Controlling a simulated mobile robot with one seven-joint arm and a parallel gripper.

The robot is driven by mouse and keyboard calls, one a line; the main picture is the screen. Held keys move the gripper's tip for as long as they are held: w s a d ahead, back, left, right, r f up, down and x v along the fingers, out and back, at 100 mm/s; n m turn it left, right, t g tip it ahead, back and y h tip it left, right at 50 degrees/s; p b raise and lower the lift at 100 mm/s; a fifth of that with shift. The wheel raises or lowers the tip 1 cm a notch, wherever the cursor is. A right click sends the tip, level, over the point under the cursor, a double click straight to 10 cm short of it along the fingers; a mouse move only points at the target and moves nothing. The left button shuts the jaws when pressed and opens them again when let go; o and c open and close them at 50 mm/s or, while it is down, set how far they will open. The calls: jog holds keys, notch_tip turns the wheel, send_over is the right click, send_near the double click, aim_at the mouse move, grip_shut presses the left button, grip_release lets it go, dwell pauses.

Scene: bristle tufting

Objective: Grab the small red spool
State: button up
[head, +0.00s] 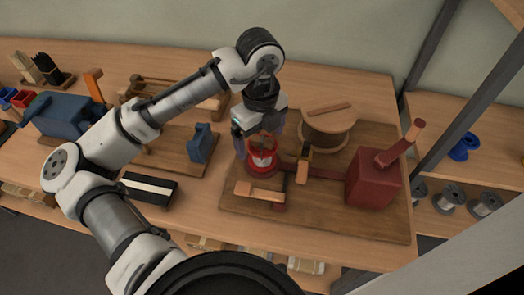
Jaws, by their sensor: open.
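The small red spool (262,160) stands upright on a wooden board (342,220) on the bench. It has red flanges and a paler band around its middle. My gripper (260,146) is over the spool from above, with its dark fingers on either side of the spool's upper part. The fingers are open, and I cannot tell whether either one touches the spool. The gripper and its fingers hide part of the spool's top.
A large wooden drum (327,132) stands just behind right of the spool. A dark red block with a handle (373,180) stands at right. A wooden-handled lever (258,192) lies in front. A blue clamp (199,143) stands to the left.

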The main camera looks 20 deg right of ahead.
aim_at(263, 150)
jog(key=shift+w+d+f+p, duration=0.1)
jog(key=shift+d+f+p, duration=0.15)
jog(key=shift+f, duration=1.2)
jog(key=shift+w+d+f+p, duration=0.1)
jog(key=shift+f+p, duration=0.1)
jog(key=shift+f, duration=1.2)
jog(key=c, duration=1.1)
jog(key=shift+r, duration=0.1)
